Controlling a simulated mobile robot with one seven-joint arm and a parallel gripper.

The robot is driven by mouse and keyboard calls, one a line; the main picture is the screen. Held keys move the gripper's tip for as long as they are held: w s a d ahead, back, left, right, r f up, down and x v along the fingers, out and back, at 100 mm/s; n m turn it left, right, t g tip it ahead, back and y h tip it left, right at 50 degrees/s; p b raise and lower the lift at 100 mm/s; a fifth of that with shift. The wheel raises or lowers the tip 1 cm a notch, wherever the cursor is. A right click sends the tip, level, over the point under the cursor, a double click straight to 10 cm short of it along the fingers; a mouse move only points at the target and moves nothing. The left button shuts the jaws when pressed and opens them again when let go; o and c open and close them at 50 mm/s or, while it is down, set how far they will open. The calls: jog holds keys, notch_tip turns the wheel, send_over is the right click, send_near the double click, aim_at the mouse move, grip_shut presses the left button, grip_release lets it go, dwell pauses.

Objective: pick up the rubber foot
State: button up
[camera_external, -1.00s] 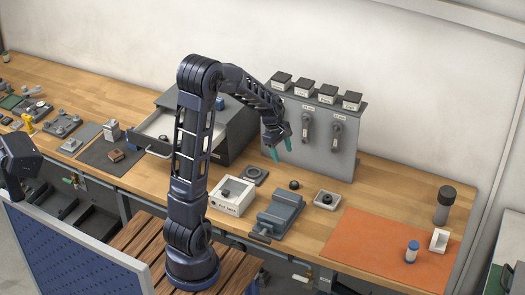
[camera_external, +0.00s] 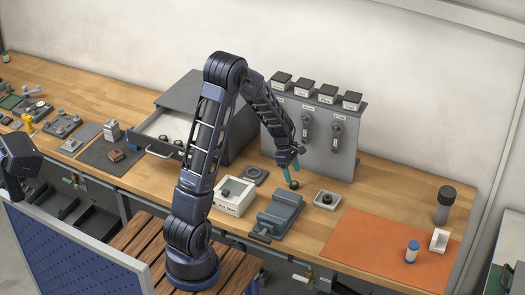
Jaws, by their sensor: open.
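A small dark round piece (camera_external: 294,185), which looks like the rubber foot, sits on the bare wood of the bench between the grey vise-like block and the panel. Nothing shows between the fingers.
The grey vise-like block (camera_external: 277,217) stands in front of the piece. The upright grey panel (camera_external: 343,160) with hanging tools stands behind. A grey cabinet has an open drawer (camera_external: 150,141) holding dark pieces.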

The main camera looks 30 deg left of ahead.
aim_at(294, 183)
jog(key=shift+a+x, duration=0.15)
jog(key=shift+x, duration=1.15)
jog(key=shift+a+x, duration=0.15)
jog(key=shift+x, duration=1.1)
jog(key=shift+w, duration=0.15)
jog(key=c, duration=1.1)
